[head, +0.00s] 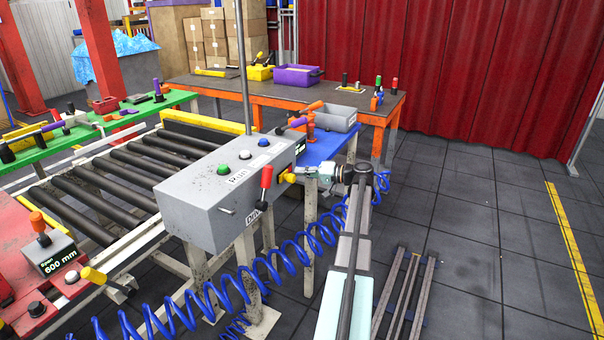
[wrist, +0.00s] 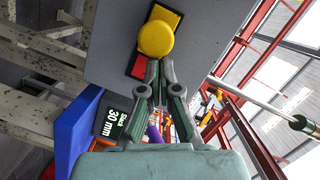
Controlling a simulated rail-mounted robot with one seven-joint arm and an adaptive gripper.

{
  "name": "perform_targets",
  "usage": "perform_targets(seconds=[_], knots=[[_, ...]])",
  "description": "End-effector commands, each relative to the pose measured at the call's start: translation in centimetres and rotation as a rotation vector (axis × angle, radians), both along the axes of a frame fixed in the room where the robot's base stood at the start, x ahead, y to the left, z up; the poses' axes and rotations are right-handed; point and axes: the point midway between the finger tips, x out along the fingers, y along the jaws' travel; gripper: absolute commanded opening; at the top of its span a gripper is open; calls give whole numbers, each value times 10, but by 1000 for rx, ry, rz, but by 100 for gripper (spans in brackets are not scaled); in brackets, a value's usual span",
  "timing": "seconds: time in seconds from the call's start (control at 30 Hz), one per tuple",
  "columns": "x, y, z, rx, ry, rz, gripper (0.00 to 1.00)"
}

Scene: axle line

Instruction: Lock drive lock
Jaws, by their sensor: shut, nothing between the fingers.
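A grey control box (head: 212,208) stands on legs in the middle of the head view. A round yellow knob (head: 287,177) sticks out of its right end. In the wrist view this knob (wrist: 156,38) sits on a red, black and yellow plate (wrist: 137,66). A red-handled lever (head: 266,175) stands on the box's front, above a partly hidden label beginning "Dri". My gripper (head: 299,174) is shut and empty, with its tips at the knob. In the wrist view the fingertips (wrist: 160,68) lie just below the knob; I cannot tell whether they touch it.
A blue coiled hose (head: 275,262) hangs across the front. A roller conveyor (head: 115,180) lies left of the box. A blue surface (head: 325,148) and a "Slack 30 mm" display (wrist: 113,118) are close behind my gripper. The floor at right is mostly clear.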

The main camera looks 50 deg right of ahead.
Motion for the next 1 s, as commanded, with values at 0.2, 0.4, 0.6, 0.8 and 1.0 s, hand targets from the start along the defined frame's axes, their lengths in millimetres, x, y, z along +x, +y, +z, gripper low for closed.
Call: perform_targets(seconds=[0.2, 0.4, 0.6, 0.8, 1.0], knots=[[9, -22, 17, -2, -3, 4, 0], [-35, -34, 19, -1, -3, -1, 0], [-67, -46, 24, 0, -3, 1, 0], [-83, -51, 27, 0, -3, 1, 0], [-86, -52, 27, 0, -4, 2, 0]])
